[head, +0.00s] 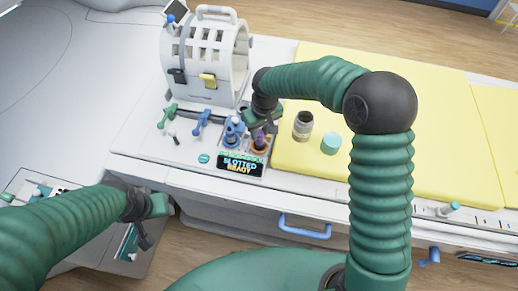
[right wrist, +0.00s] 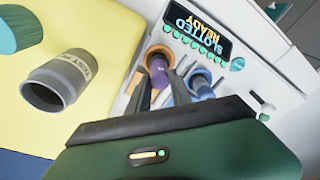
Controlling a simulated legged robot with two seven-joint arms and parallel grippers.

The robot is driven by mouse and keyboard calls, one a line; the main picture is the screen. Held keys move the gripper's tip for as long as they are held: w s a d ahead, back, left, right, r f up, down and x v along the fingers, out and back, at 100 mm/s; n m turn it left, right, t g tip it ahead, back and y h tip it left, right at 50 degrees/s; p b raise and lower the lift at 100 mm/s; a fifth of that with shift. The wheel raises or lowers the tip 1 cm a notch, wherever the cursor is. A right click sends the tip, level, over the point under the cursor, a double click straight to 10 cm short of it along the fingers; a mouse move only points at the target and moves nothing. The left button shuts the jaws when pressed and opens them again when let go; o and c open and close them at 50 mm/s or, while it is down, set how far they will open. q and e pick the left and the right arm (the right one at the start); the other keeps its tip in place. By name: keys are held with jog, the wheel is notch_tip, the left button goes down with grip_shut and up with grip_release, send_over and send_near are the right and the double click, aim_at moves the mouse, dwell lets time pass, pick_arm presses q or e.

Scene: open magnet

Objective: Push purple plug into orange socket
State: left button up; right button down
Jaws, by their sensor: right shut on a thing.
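The purple plug (right wrist: 159,70) stands between the fingertips of my right gripper (right wrist: 161,84) in the right wrist view, and the gripper is shut on it. The orange socket (right wrist: 155,51) shows as a ring around the plug's far end. How deep the plug sits in it cannot be told. In the head view, the purple plug (head: 259,136) is partly hidden by my right gripper (head: 262,122), with the orange socket (head: 259,149) directly below. My left gripper (head: 150,215) is low at the left, in front of the bench edge, away from the sockets; its jaws are unclear.
A blue plug and socket (head: 232,132) stand close left of the orange socket. A display (head: 240,166) reading "SLOTTED READY" is in front. A white slotted cylinder (head: 208,60) stands behind. A grey jar (head: 303,125) and a teal cylinder (head: 331,143) are on the yellow pad (head: 440,130).

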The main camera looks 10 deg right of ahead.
jog(key=shift+f+b, duration=0.3)
jog(key=shift+f, duration=0.25)
jog(key=c, duration=1.1)
grip_release()
jog(key=r, duration=0.5)
jog(key=s+r, duration=0.1)
jog(key=r, duration=0.5)
jog(key=s+r, duration=0.1)
jog(key=r, duration=0.4)
jog(key=shift+s+d+r+b, duration=0.15)
jog(key=shift+d+r+b, duration=0.15)
jog(key=shift+d, duration=0.05)
jog(key=s+d+f+m, duration=0.1)
jog(key=s+d+f, duration=0.1)
jog(key=s+f, duration=0.3)
jog(key=s+d+f+m, duration=0.1)
jog(key=s+d+f, duration=0.1)
jog(key=s+f, duration=0.3)
jog(key=s+d+f+m, duration=0.1)
jog(key=s+d+f, duration=0.2)
jog(key=s, duration=0.5)
jog(key=shift+s+f+t, duration=0.2)
jog(key=shift+f+t, duration=0.2)
jog(key=shift+f, duration=0.5)
